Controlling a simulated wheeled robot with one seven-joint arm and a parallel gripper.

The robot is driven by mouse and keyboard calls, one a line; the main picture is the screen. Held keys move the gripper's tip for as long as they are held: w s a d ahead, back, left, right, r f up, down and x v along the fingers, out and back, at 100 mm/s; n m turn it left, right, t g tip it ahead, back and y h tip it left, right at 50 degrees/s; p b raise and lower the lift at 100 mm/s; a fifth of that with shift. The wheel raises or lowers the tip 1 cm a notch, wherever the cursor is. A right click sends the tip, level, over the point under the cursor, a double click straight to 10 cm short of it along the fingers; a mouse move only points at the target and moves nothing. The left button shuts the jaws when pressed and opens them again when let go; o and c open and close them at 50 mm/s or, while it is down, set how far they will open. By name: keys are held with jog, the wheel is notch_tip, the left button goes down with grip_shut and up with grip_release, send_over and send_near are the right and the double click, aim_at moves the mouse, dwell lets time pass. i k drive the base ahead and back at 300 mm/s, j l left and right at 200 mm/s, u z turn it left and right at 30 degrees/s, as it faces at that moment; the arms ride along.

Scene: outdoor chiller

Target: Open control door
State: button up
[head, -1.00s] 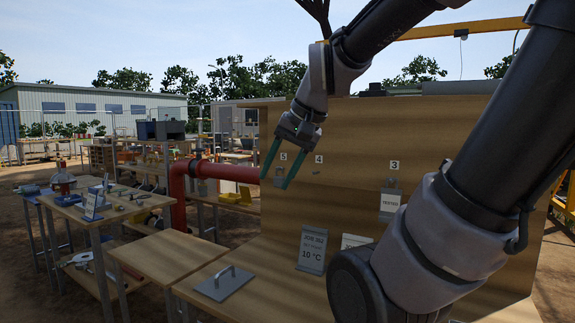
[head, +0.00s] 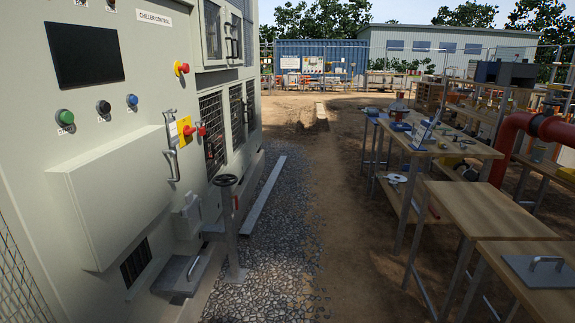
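The pale grey chiller cabinet (head: 160,50) stands along the left of the head view. Its "CHILLER CONTROL" label (head: 154,19) is beside a dark screen (head: 84,53). Below are a green button (head: 66,117), a black button (head: 103,107) and a blue button (head: 132,100). A vertical metal handle (head: 172,156) stands beside a protruding pale box (head: 115,198). A red rotary switch on a yellow plate (head: 185,130) is just right of the handle. I see no open gap at the control front, but its door outline is unclear. My gripper is out of view.
A valve handwheel (head: 226,181) on a post and a grey box with a handle (head: 182,275) stick out low before the cabinet. A gravel and dirt strip (head: 290,240) runs clear down the middle. Wooden tables (head: 485,212) and a red pipe (head: 512,135) line the right.

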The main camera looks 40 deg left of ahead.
aim_at(117, 193)
jog(key=k+j+u, duration=0.1)
jog(key=k+u, duration=0.2)
jog(key=k, duration=0.35)
jog(key=u, duration=2.05)
jog(key=i+l+u, duration=0.1)
jog(key=l, duration=0.25)
jog(key=i+l+u, duration=0.15)
jog(key=i+l, duration=0.15)
jog(key=i+l+u, duration=0.1)
jog(key=l, duration=0.35)
jog(key=i+j+z, duration=0.1)
jog(key=i+z, duration=0.2)
jog(key=i, duration=0.55)
